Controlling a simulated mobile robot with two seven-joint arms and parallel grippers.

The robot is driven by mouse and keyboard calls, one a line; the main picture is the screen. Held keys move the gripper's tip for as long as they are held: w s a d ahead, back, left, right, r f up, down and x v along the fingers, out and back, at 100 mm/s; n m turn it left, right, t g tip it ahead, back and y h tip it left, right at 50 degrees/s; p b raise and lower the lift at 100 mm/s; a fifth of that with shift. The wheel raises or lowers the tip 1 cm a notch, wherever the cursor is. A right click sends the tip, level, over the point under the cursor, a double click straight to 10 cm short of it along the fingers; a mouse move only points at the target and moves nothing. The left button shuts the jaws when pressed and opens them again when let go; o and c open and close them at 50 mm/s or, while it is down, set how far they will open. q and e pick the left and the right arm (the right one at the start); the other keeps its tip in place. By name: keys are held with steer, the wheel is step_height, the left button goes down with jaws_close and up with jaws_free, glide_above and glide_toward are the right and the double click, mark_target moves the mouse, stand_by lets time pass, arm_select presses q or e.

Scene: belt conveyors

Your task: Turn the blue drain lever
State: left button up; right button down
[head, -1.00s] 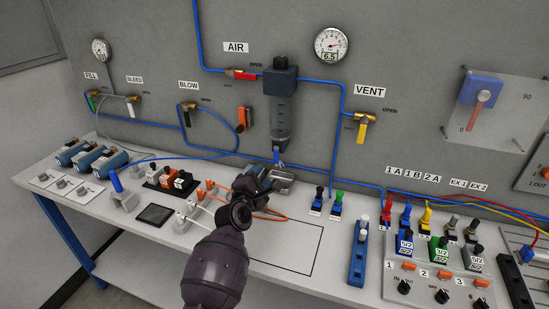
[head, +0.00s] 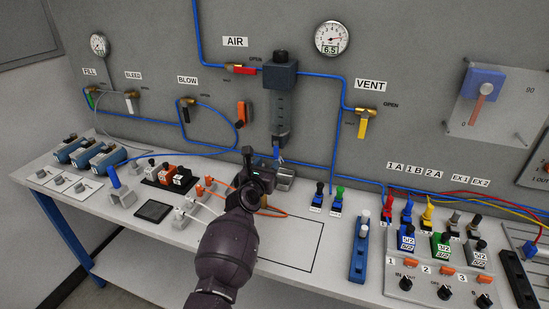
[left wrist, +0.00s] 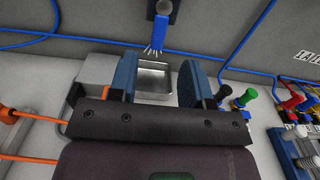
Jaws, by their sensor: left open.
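The blue drain lever (head: 279,153) hangs under the grey filter bowl (head: 281,112) on the wall panel. In the left wrist view the lever (left wrist: 159,36) is upright, beyond the fingertips and roughly centred between them. My left gripper (head: 264,166) is just in front of and below the lever in the head view, partly covering that area. Its two blue-padded fingers (left wrist: 158,82) are apart with nothing held between them. A small metal tray (left wrist: 154,78) shows between the fingers, below the lever. My right gripper is not in view.
Blue air hoses (head: 337,140) run along the panel around the filter. Black and green plugs (head: 339,199) stand on the bench right of the tray. Orange leads (head: 270,215) lie near my arm. A marked rectangle (head: 300,250) on the bench is clear.

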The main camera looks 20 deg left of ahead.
mark_target(275, 152)
arm_select(q)
steer(key=w+b, duration=0.1)
steer(key=w, duration=0.1)
steer(key=w+b, duration=0.2)
steer(key=w, duration=0.1)
steer(key=shift+w+f, duration=0.25)
steer(key=shift+w, duration=0.05)
steer(key=shift+w+r+b, duration=0.1)
steer(key=shift+w+b, duration=0.35)
steer(key=shift+w, duration=0.25)
steer(key=shift+r, duration=0.1)
steer(key=shift+c, duration=0.2)
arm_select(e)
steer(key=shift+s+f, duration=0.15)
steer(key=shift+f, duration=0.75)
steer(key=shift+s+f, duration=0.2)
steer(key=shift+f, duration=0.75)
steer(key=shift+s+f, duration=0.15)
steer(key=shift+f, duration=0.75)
